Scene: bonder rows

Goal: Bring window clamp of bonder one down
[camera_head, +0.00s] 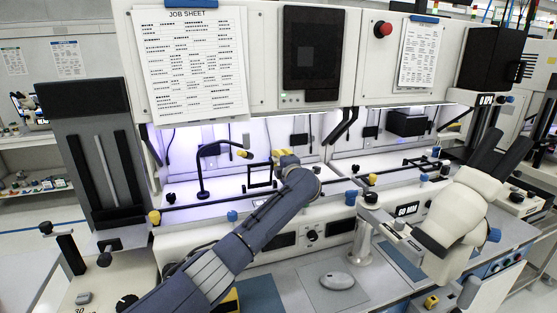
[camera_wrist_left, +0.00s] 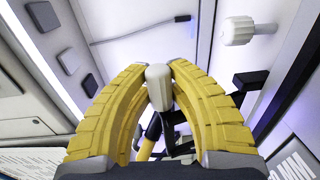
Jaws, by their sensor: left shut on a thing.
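The left gripper (camera_head: 285,157) reaches into the lit bay under the job sheet. In the left wrist view, its yellow fingers (camera_wrist_left: 160,80) are shut on a pale rounded knob (camera_wrist_left: 160,96). The knob sits between the fingertips, and what it joins to is largely hidden. In the head view, a small upright black frame (camera_head: 249,176), which looks like the window clamp, stands just left of the fingers. The gripped knob cannot be made out there. My right gripper is not in view.
A black gooseneck (camera_head: 202,170) stands left of the frame. A dark rail (camera_head: 215,203) crosses the bay's front. A white microscope-like head (camera_head: 462,205) stands at the right. A mouse (camera_head: 337,280) lies on the bench. In the wrist view, another pale knob (camera_wrist_left: 240,31) is at upper right.

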